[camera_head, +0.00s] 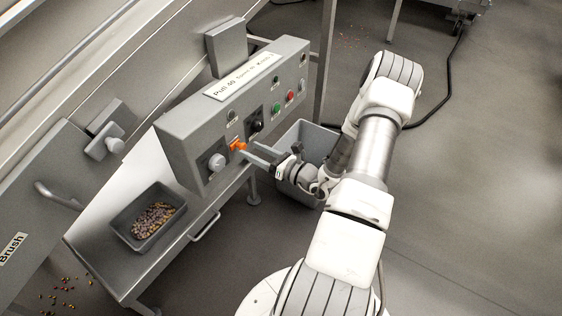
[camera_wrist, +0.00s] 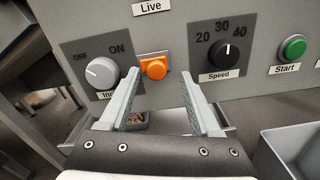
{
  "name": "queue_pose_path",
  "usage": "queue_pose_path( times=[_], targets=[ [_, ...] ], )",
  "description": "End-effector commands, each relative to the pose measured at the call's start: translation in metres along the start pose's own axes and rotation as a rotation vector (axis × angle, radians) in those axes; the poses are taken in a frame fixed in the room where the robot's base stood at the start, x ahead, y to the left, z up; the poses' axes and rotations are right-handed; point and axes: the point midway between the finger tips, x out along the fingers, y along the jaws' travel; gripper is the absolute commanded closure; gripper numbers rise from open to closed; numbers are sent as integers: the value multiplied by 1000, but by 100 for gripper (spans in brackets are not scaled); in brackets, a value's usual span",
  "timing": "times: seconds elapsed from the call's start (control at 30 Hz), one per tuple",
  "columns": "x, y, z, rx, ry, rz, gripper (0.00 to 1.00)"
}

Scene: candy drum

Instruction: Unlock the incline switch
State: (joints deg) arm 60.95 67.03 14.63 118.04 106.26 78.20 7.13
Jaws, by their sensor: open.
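The incline switch is a grey round knob (camera_wrist: 102,73) with OFF and ON marks on a dark plate; its label is partly hidden by my left finger. It also shows at the lower left of the panel in the head view (camera_head: 217,162). An orange block (camera_wrist: 153,67) sits just right of the knob plate; it also shows in the head view (camera_head: 238,146). My gripper (camera_wrist: 161,84) is open, its two fingers pointing at the panel on either side of the orange block. No grip on it shows, and I cannot tell whether a finger touches it.
The grey control panel (camera_head: 188,128) also carries a black speed dial (camera_wrist: 228,54) and a green start button (camera_wrist: 293,47). A tray of candies (camera_head: 152,219) stands at lower left. A grey bin (camera_head: 306,137) is below the panel's right side. Open floor lies right.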

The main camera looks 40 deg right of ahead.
Motion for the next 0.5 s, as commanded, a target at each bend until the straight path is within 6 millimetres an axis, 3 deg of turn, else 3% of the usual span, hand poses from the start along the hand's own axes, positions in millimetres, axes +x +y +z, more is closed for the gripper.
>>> queue_pose_path(
  times=[0.5],
  targets=[
    [-122, -1, 1, 1, 0, -5, 36]
  ],
)
